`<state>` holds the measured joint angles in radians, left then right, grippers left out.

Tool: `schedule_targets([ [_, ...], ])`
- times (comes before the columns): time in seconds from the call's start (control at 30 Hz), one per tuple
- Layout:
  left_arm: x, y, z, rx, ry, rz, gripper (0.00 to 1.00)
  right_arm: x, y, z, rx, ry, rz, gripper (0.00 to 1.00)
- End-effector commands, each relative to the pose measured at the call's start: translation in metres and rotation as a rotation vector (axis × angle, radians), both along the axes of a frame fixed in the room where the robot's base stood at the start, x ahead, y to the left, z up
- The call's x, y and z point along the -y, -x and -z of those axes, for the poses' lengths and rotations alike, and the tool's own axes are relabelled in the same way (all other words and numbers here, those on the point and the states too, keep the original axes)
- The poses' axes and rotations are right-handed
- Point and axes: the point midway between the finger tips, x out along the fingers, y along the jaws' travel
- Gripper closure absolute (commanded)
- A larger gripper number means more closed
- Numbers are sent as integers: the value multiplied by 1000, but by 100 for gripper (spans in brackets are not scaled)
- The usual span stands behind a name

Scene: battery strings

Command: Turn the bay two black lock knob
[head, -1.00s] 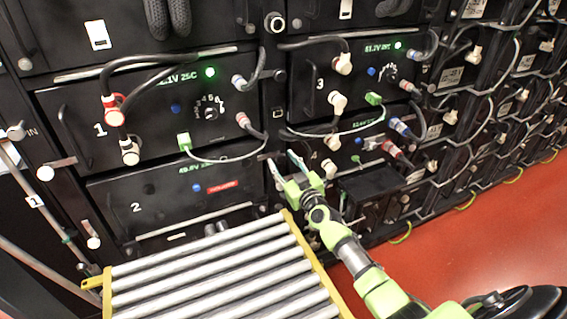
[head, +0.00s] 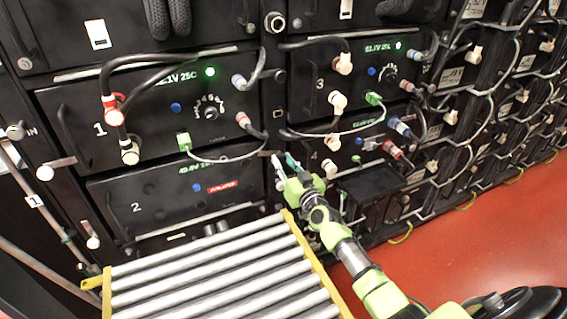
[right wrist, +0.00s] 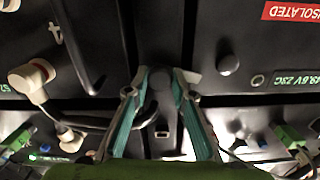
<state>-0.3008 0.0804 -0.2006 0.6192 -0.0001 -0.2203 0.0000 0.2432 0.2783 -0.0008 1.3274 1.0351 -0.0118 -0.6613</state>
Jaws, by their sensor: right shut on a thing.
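The bay two drawer (head: 150,212) has a black front marked "2", a green readout and a red label. In the right wrist view its front (right wrist: 225,40) is upside down at upper right, with the label reading "ISOLATED". The black lock knob (right wrist: 160,79) sits on the dark post beside bay two, with pale latch ends behind it. My right gripper (right wrist: 160,84) is shut on the knob, one teal-padded finger on each side. In the head view my right gripper (head: 287,163) is at the post, and its fingers mostly hide the knob. My left gripper is out of view.
A roller table (head: 210,275) with yellow side rails stands in front of bay two. Bay one (head: 150,115) above and bay three (head: 345,85) to the right carry cables and plugs. A looped cable hangs close to my right gripper.

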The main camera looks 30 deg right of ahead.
Motion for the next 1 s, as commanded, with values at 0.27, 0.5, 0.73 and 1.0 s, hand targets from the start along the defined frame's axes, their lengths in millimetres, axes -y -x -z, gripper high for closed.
schedule_targets([
  [0.27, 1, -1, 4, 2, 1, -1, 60, -1, 0, 1, 15, -265, 0, 98],
  [0.5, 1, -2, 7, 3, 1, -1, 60, 0, 0, 1, 28, -493, 0, 98],
  [0.73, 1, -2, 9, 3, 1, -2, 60, -1, 0, 1, 40, -712, 1, 98],
  [1.0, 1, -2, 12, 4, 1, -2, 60, -1, 0, 1, 54, -957, 1, 98],
])
